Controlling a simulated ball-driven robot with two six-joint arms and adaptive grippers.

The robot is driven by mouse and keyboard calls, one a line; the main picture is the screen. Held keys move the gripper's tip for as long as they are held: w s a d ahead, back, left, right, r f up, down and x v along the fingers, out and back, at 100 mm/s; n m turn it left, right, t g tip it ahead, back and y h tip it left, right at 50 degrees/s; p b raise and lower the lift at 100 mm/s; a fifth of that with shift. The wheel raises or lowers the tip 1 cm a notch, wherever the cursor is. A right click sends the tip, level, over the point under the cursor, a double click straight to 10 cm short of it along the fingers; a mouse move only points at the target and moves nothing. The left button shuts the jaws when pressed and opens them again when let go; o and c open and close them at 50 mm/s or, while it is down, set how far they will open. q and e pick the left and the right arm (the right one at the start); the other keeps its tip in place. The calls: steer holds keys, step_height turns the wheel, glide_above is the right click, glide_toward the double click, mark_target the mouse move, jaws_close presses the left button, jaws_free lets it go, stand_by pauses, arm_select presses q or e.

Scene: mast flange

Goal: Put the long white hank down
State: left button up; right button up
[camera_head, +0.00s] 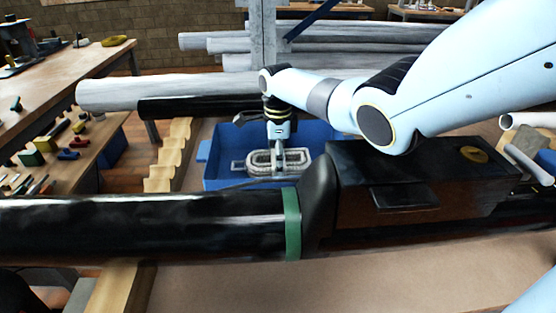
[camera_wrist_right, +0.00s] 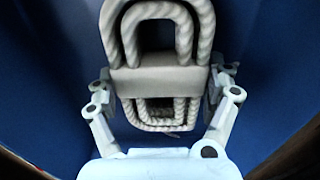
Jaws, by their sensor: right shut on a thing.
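The long white hank (camera_head: 262,162) is a looped rope coil with a pale band around its middle. It is within the outline of the blue crate (camera_head: 213,172) in the head view. My right gripper (camera_head: 279,153) points down from above and is shut on the hank. In the right wrist view, the fingers of my right gripper (camera_wrist_right: 162,88) are on both sides of the hank's band (camera_wrist_right: 155,80), with blue crate surfaces around. I cannot tell whether the hank touches the crate floor. My left gripper is not in view.
A thick black mast (camera_head: 140,228) with a green band (camera_head: 292,224) lies across in front of the crate, beside a dark block (camera_head: 410,190). Pale poles (camera_head: 165,91) and a grey post (camera_head: 263,35) stand behind. A tool-covered bench (camera_head: 75,65) is at left.

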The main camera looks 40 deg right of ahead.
steer(key=shift+f, duration=0.1)
steer(key=o, duration=1.1)
steer(key=shift+r, duration=0.5)
step_height(320, 180, up, 11)
steer(key=shift+r+p, duration=0.2)
steer(key=shift+p, duration=1)
